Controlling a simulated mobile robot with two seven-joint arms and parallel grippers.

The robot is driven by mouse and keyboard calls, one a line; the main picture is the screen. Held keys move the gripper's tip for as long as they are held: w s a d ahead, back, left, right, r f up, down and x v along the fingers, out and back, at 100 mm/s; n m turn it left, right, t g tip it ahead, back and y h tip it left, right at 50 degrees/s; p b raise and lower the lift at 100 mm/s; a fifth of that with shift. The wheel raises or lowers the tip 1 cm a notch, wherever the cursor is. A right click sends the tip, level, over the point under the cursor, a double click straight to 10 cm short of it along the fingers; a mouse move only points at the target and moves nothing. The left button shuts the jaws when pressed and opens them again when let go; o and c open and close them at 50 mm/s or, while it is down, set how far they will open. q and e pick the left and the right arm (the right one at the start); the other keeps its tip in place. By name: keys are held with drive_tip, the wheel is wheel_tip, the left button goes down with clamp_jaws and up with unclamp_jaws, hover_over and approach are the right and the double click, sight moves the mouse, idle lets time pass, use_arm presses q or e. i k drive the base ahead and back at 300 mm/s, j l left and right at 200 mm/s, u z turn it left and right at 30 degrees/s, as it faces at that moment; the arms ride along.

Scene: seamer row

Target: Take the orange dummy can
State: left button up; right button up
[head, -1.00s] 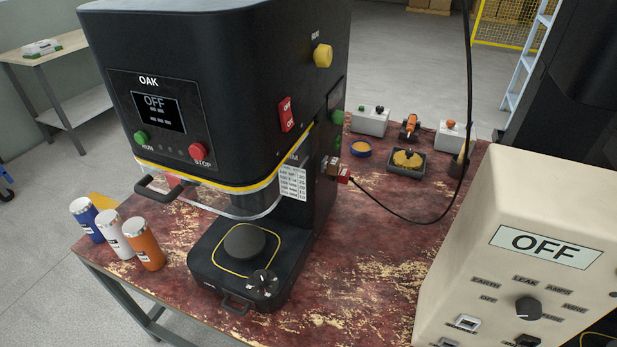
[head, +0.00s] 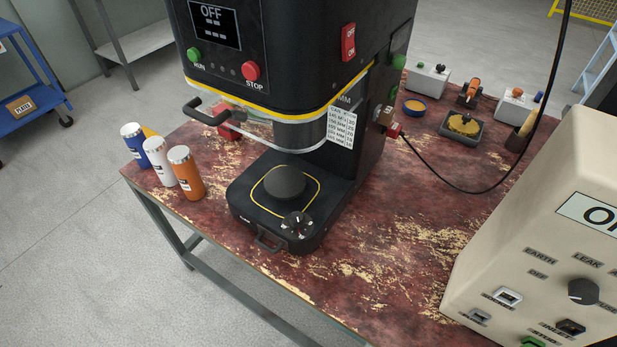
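The orange dummy can (head: 187,174) stands upright on the worn red table (head: 330,285), near its left front edge. It has a silver top. A white can (head: 158,163) and a blue can (head: 134,145) stand close beside it on the left, in a slanting row. The black seamer (head: 290,60) stands just right of the orange can, its display reading OFF. Neither of my grippers shows in the head view.
The seamer's handle (head: 207,111) juts out above and right of the cans. A beige tester (head: 555,230) stands at the right, and a black cable (head: 440,180) crosses the table. The table's front middle is clear. A blue cart (head: 30,110) stands at the far left.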

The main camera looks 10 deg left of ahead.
sight(180, 159)
drive_tip(key=u, duration=1.35)
drive_tip(key=i+j+z, duration=0.1)
drive_tip(key=j, duration=0.4)
drive_tip(key=i+j+z, duration=0.1)
drive_tip(key=j, duration=0.4)
drive_tip(key=i+j, duration=0.15)
drive_tip(key=j, duration=0.35)
drive_tip(key=i+j+z, duration=0.15)
drive_tip(key=j, duration=0.35)
drive_tip(key=k, duration=0.05)
